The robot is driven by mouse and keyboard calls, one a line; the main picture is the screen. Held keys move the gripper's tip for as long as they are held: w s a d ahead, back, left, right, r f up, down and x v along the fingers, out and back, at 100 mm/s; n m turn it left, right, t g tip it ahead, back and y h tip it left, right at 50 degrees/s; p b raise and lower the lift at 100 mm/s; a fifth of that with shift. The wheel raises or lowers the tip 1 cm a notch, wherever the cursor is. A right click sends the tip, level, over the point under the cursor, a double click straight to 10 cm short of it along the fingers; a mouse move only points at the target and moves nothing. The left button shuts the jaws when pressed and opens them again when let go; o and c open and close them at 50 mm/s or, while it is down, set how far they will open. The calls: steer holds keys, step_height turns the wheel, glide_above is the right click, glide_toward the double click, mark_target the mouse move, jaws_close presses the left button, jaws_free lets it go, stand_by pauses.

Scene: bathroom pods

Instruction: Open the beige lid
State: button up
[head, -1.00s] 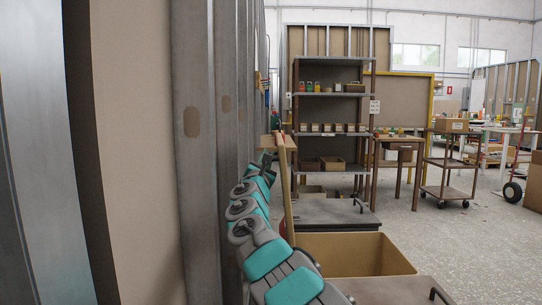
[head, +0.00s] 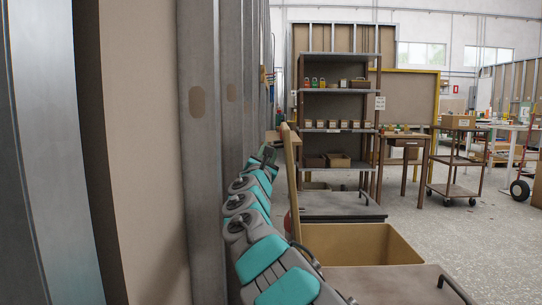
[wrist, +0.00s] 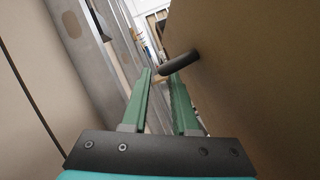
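The beige lid (head: 292,185) stands nearly upright, seen almost edge-on, at the left side of the open beige box (head: 365,246). In the wrist view the broad tan face on the right appears to be the lid (wrist: 260,70), with a dark rounded handle (wrist: 180,63) sticking out of it. My gripper (head: 264,157) is small in the head view, at the far end of my arm between the wall and the lid. In the wrist view my gripper's green fingers (wrist: 161,76) are apart, with nothing visibly held. The handle lies just beyond the fingertips; contact cannot be told.
A wall with metal studs (head: 198,150) runs close along my left. A metal shelf unit (head: 336,130) with small boxes stands behind the box. Carts (head: 455,165) and a hand truck (head: 522,180) stand at right. The floor (head: 450,235) at right is clear.

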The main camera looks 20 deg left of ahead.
steer(key=shift+b+v, duration=1.25)
steer(key=shift+v, duration=0.75)
steer(key=shift+w+r, duration=0.1)
